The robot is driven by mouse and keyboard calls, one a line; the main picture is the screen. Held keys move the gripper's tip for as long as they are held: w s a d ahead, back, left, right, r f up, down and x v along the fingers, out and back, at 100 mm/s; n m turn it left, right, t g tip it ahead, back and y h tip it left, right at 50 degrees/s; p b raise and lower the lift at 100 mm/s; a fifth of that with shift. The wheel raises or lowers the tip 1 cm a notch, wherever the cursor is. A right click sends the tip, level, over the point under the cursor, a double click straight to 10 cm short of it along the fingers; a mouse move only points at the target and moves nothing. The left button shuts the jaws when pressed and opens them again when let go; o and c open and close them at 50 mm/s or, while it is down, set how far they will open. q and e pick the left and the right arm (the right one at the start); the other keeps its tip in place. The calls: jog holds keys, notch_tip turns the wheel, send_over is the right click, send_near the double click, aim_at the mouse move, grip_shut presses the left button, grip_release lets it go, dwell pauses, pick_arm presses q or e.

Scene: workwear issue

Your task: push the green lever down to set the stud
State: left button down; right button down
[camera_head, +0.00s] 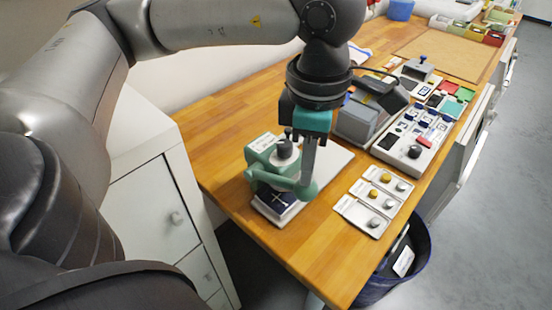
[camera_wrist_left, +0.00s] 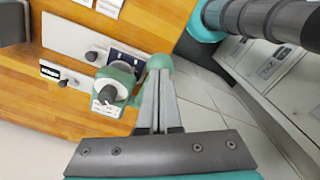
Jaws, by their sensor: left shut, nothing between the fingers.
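The green press (camera_head: 262,157) stands near the front left end of the wooden table, with a dark round knob on top. It also shows in the wrist view (camera_wrist_left: 117,88). Its green lever (camera_head: 305,190) ends in a round ball, which also shows in the wrist view (camera_wrist_left: 160,62). Dark blue cloth with a white cross mark (camera_head: 272,199) lies under the press on a pale base. My left gripper (camera_head: 307,178) is shut and empty, pointing down with its fingertips at the lever's ball end. I cannot tell whether they touch. The stud is not discernible. My right gripper is not in view.
Pale trays (camera_head: 374,200) with silver and yellow round pieces lie right of the press. A grey device (camera_head: 362,122) and a panel with a dark knob (camera_head: 410,150) stand behind them. A dark blue bin (camera_head: 400,268) stands below the table's right edge.

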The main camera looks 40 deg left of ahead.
aim_at(310, 194)
pick_arm(q)
jog(key=shift+f, duration=0.3)
jog(key=shift+d+f+b, duration=0.2)
jog(key=shift+f+b, duration=0.4)
jog(key=shift+b, duration=0.1)
jog(key=shift+d+f+b, duration=0.2)
jog(key=shift+f+b, duration=0.35)
jog(key=shift+b, duration=0.1)
jog(key=shift+f, duration=0.1)
jog(key=shift+d+f+b, duration=0.15)
jog(key=shift+f+b, duration=0.85)
jog(key=shift+b, duration=0.2)
jog(key=shift+s+r, duration=0.1)
notch_tip(310, 194, up, 13)
jog(key=p, duration=0.8)
dwell(0.6)
dwell(0.5)
